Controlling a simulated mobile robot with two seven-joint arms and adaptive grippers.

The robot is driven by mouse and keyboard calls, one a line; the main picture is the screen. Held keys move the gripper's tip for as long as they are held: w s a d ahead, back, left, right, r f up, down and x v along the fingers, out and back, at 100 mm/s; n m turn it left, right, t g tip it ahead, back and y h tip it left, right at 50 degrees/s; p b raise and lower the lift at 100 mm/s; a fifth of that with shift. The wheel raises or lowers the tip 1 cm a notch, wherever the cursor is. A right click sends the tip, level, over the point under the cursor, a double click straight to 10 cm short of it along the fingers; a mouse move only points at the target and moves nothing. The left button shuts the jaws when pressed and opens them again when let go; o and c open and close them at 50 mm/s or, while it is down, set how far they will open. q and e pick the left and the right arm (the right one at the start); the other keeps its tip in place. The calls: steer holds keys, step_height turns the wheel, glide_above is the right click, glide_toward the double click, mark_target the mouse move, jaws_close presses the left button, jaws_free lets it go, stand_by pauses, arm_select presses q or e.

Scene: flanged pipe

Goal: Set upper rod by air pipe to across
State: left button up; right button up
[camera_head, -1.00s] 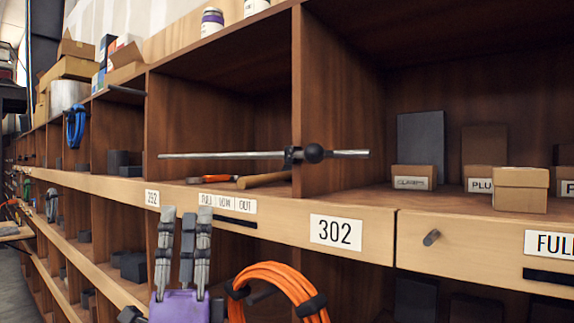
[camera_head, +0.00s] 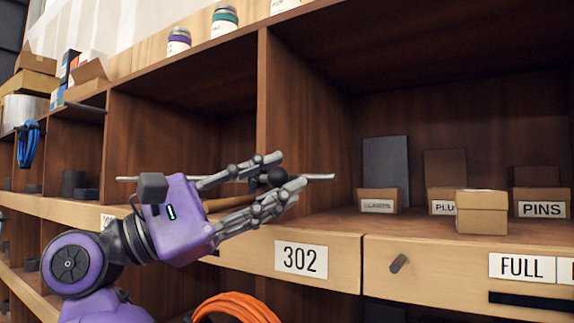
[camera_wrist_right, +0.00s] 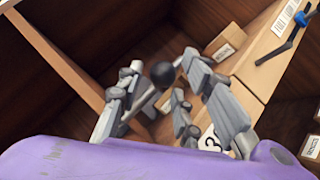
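A thin grey metal rod (camera_head: 320,177) lies level across the front of the upper shelf, crossing the upright divider. A black ball knob (camera_head: 278,177) sits at its clamp; it also shows in the right wrist view (camera_wrist_right: 163,74). My right gripper (camera_head: 287,171) is open, pointing right, with its fingers above and below the knob. In the right wrist view the fingers (camera_wrist_right: 165,98) stand apart on either side of the knob; whether any touches it I cannot tell. My fingers and palm hide much of the rod's middle. My left gripper is not in view.
The shelf front bears a 302 label (camera_head: 301,259) and a small peg (camera_head: 399,263). An orange coil (camera_head: 235,306) hangs below. Cardboard boxes (camera_head: 482,213) stand in the right bay. The divider (camera_head: 285,110) is close behind the knob.

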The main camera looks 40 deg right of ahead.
steer(key=shift+x, duration=1)
jaws_close()
steer(key=shift+a, duration=0.1)
